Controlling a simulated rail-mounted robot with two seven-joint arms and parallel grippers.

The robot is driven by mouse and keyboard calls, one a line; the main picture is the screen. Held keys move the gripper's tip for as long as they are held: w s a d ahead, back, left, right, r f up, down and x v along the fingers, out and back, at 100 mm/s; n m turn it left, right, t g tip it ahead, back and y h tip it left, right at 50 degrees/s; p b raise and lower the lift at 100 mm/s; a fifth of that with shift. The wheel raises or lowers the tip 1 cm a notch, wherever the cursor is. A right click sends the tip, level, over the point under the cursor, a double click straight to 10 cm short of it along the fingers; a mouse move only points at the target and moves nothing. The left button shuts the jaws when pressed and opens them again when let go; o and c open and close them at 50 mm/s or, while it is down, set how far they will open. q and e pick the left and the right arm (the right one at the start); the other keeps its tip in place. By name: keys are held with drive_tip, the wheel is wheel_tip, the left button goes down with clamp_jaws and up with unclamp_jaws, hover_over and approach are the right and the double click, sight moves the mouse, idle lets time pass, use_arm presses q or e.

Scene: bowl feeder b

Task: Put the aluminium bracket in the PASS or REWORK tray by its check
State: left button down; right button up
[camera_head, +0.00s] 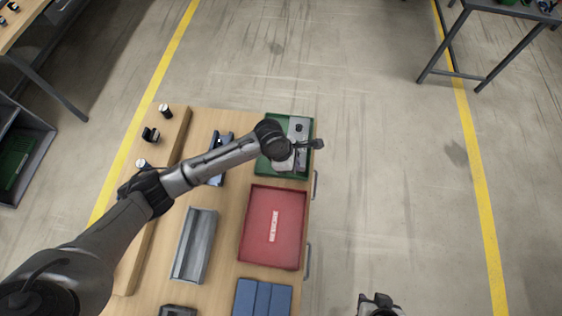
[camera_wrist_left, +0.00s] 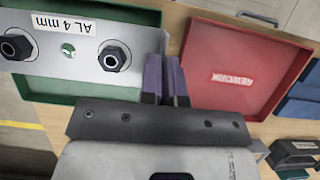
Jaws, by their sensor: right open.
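The aluminium bracket (camera_head: 298,128) is a grey plate at the green tray (camera_head: 264,168). The red tray (camera_head: 262,205) has a white label reading REWORK. My right gripper (camera_head: 380,302) is open and empty at the bottom.
A grey open bin (camera_head: 195,245) and blue blocks (camera_head: 262,298) lie on the wooden bench. A blue fixture (camera_head: 219,140) is partly behind my left arm. Small black parts (camera_head: 151,134) stand on a raised ledge at left.

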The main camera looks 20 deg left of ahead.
use_arm(q)
drive_tip(key=a+f, duration=0.1)
drive_tip(key=w+a+f, duration=0.1)
drive_tip(key=a, duration=0.2)
drive_tip(key=shift+w+a+f, duration=0.15)
drive_tip(key=shift+a+f, duration=0.1)
drive_tip(key=shift+f, duration=0.15)
drive_tip(key=shift+f+b, duration=0.35)
drive_tip(key=shift+f, duration=1.7)
drive_tip(key=shift+a+f, duration=0.1)
drive_tip(key=shift+f, duration=0.5)
drive_tip(key=c, duration=1.7)
unclamp_jaws()
drive_tip(key=shift+f, duration=0.15)
drive_tip(key=o, duration=0.4)
drive_tip(key=shift+c, duration=0.2)
drive_tip(key=shift+r, duration=0.2)
